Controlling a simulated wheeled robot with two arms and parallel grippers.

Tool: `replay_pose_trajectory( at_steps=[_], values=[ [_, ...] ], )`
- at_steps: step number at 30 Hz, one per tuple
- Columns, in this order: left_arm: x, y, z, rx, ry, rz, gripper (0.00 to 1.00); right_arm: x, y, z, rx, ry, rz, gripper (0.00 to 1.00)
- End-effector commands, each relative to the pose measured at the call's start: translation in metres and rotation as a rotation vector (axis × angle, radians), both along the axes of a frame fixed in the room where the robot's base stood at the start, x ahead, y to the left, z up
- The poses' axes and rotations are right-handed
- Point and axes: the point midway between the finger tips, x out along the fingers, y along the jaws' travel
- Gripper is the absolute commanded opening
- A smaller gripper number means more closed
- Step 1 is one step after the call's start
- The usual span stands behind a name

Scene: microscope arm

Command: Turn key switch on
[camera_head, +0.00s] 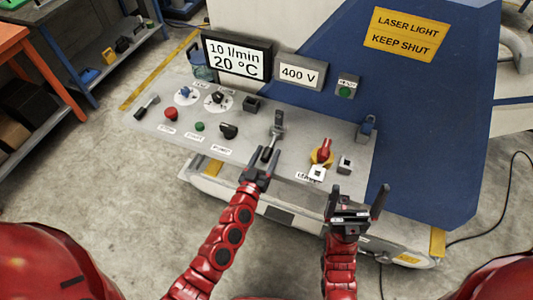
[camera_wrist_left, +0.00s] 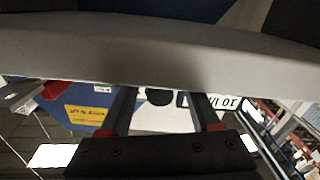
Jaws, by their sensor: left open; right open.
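The grey control panel (camera_head: 300,140) carries several switches, and I cannot tell for sure which is the key switch. A black knob (camera_head: 229,131) sits above a small label. A red rotary switch (camera_head: 323,151) has a yellow base, with small square fittings (camera_head: 345,165) beside it. My left gripper (camera_head: 264,157) is open and empty at the panel's front edge, just below a grey upright lever (camera_head: 277,122). Its two fingers also show apart in the left wrist view (camera_wrist_left: 160,112). My right gripper (camera_head: 356,200) is open and empty in front of the panel's right end.
A red button (camera_head: 170,113), a green button (camera_head: 199,126) and two dials stand on the panel's left. A display (camera_head: 237,57) and a 400 V sign (camera_head: 299,73) stand behind. A grey edge (camera_wrist_left: 160,50) crosses the left wrist view.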

Motion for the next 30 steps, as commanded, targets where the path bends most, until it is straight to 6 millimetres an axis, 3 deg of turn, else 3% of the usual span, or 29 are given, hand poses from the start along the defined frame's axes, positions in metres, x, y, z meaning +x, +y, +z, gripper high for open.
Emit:
replay_pose_trajectory(
  at_steps=[6, 16, 30],
  values=[
    [-0.0001, 0.0001, -0.0002, 0.0, 0.0, 0.0, 0.61, 0.0, 0.0, -0.0001, 0.0, 0.0, 0.0, 1.0],
    [-0.0001, 0.0003, -0.0003, 0.0, 0.0, 0.001, 0.02, 0.0, 0.0, -0.0001, 0.0, 0.0, 0.0, 1.0],
    [-0.0002, 0.0003, -0.0001, 0.0, 0.0, 0.001, 0.0, 0.0, 0.0, -0.0001, 0.0, 0.0, 0.0, 1.0]
  ],
)
